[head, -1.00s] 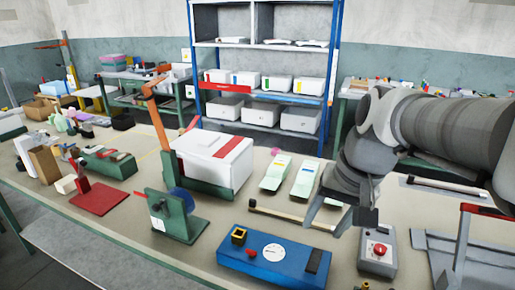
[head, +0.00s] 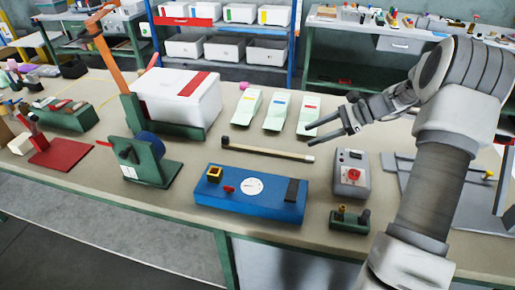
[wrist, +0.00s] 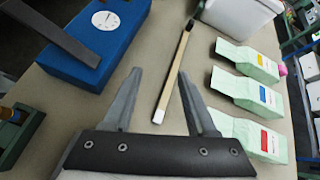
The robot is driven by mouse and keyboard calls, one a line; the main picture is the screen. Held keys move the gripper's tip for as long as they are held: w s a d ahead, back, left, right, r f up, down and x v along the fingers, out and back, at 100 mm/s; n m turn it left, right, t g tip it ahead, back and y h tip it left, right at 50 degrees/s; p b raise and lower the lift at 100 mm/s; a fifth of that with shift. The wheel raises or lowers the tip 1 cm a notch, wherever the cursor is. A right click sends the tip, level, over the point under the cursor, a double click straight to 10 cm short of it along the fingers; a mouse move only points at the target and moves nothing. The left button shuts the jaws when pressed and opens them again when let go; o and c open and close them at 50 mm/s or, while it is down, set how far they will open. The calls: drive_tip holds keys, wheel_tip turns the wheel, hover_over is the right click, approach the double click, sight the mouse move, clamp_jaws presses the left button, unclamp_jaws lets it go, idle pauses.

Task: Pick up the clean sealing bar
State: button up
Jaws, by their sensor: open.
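A slim tan sealing bar (head: 266,150) with a dark left end and a pale right end lies flat on the table behind the blue box. It is the only such bar I can make out now; I see no clear soiling along it. My gripper (head: 308,134) is open and empty near its right end. In the wrist view the bar (wrist: 172,80) runs lengthwise between my open fingertips (wrist: 160,71), white end nearest. It appears to lie below them, not touching.
The blue box with a dial (head: 250,193) is in front of the bar. A grey box with a red button (head: 351,174) is to the right.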

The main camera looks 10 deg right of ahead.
drive_tip(key=d+f+m, duration=0.1)
drive_tip(key=w+d+f+m+t+y, duration=0.1)
drive_tip(key=d+f, duration=0.1)
drive_tip(key=w+d+f+m+t, duration=0.1)
drive_tip(key=f+m, duration=0.1)
drive_tip(key=shift+d+y, duration=0.15)
drive_tip(key=shift+y, duration=0.15)
drive_tip(key=shift+w+f, duration=0.2)
approach(267, 150)
drive_tip(key=shift+w+a+f, duration=0.15)
drive_tip(key=shift+a, duration=0.65)
drive_tip(key=shift+x, duration=3.05)
drive_tip(key=shift+d+f+t, duration=0.15)
drive_tip(key=shift+f+t, duration=0.05)
drive_tip(key=shift+t, duration=0.1)
clamp_jaws()
